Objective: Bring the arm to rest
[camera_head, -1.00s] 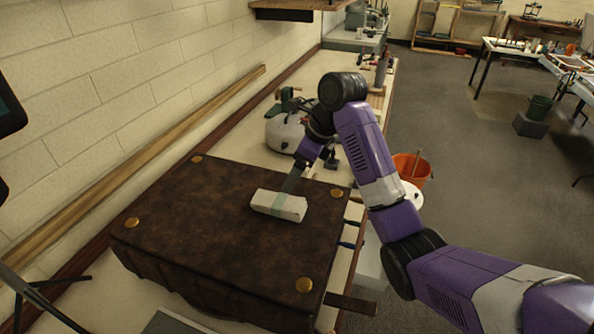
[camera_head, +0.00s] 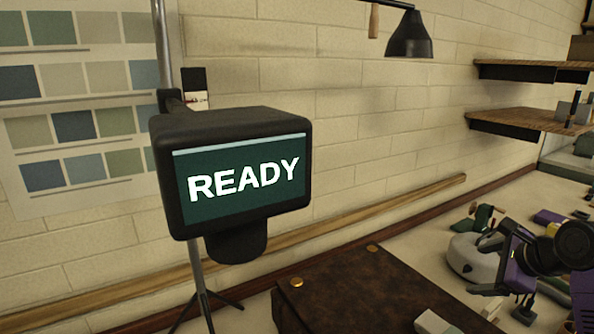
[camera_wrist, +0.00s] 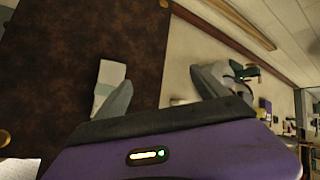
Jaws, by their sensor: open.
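My gripper (camera_wrist: 160,90) is open and empty; its two grey fingers stand wide apart in the wrist view. In the head view my arm and gripper are at the right edge, over the bench beyond the brown case. The brown leather-like case (camera_head: 350,285) with brass studs also fills the left of the wrist view (camera_wrist: 60,70). A pale wrapped block (camera_head: 432,322) lies on it, cut off by the frame. In the wrist view the block (camera_wrist: 106,78) shows beside the left finger, partly hidden by it, not gripped.
A dark screen (camera_head: 240,185) reading "READY" stands on a tripod at left. A white rounded vessel (camera_head: 470,262) with a green fitting stands on the bench near my gripper. Wooden shelves (camera_head: 530,121) and a hanging lamp (camera_head: 409,38) are above.

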